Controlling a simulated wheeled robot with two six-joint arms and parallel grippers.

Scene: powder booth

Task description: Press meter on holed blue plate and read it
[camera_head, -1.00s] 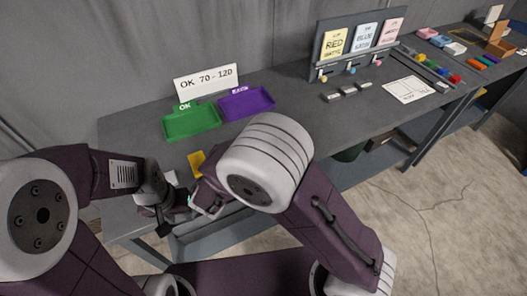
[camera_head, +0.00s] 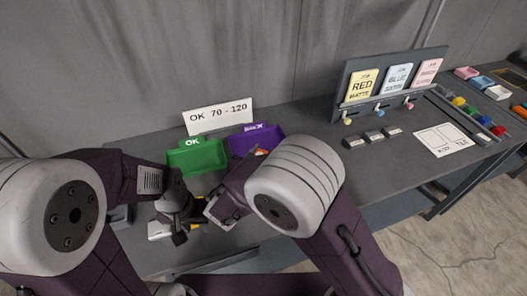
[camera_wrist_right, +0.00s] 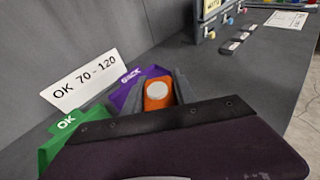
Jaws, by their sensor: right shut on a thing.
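An orange meter with a round white face (camera_wrist_right: 157,91) is between the fingers of my right gripper (camera_wrist_right: 158,80) in the right wrist view. That gripper is shut on it, with the purple tray behind. In the head view a bit of orange (camera_head: 262,152) shows by the purple tray, and my right arm hides most of that gripper. My left gripper (camera_head: 179,237) is low at the table's front left; its finger opening is not clear. A pale block (camera_head: 158,230) and a yellow piece (camera_head: 197,227) show beside it. I cannot make out a holed blue plate.
A green OK tray (camera_head: 196,158) and a purple BACK tray (camera_head: 240,143) stand before a sign reading OK 70 - 120 (camera_head: 218,116). A rack with RED, BLUE and a pink card (camera_head: 397,80) stands further right. Between trays and rack the table is clear.

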